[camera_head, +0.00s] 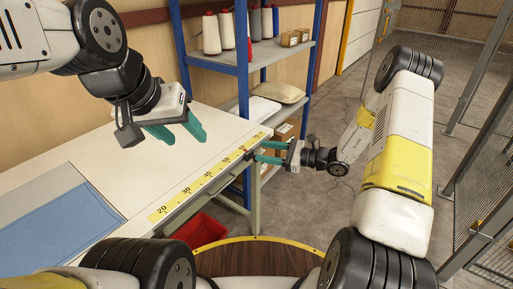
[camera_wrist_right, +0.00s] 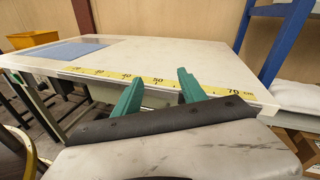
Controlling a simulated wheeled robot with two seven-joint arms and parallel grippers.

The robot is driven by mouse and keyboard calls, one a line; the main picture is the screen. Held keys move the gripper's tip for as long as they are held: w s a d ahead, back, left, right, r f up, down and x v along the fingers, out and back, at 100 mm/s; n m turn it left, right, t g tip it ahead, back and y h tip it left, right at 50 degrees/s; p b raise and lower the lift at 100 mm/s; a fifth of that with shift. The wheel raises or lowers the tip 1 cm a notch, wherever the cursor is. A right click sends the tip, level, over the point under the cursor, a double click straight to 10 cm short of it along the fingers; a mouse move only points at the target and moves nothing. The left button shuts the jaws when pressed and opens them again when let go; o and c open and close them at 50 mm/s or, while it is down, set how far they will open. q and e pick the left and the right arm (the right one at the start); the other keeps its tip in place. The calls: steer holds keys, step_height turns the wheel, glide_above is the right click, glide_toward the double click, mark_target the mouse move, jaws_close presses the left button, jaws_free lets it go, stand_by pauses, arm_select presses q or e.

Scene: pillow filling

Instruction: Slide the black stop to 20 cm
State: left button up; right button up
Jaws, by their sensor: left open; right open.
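A yellow ruler strip (camera_head: 208,174) runs along the table's front edge, with marks from 20 to 70; it also shows in the right wrist view (camera_wrist_right: 155,82). A small dark piece, seemingly the black stop (camera_head: 248,153), sits at the edge near the 60 mark. My right gripper (camera_head: 258,152) is open, its green fingers pointing left at that piece. In the right wrist view my open right gripper (camera_wrist_right: 160,74) faces the ruler; the stop cannot be made out there. My left gripper (camera_head: 188,138) is open and empty above the white table.
The white table (camera_head: 110,160) carries a blue cloth (camera_head: 55,222) at the left. A blue shelf rack (camera_head: 242,80) with spools and pillows stands behind the table's right end. A red bin (camera_head: 200,231) is below the table edge. The table between cloth and ruler looks clear.

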mark_target(251, 155)
steer(key=w+d+f+m+t+h, duration=0.1)
steer(key=w+d+f+m+t, duration=0.2)
steer(key=f+m+t, duration=0.45)
steer(key=w+a+g, duration=0.1)
steer(key=a, duration=0.1)
steer(key=w+a+f+n, duration=0.1)
steer(key=w+a, duration=0.1)
steer(key=w+a+g, duration=0.1)
steer(key=a, duration=0.1)
steer(key=shift+w+a+f+n+g, duration=0.25)
steer(key=shift+w+g, duration=0.1)
steer(key=shift+c, duration=0.2)
jaws_close()
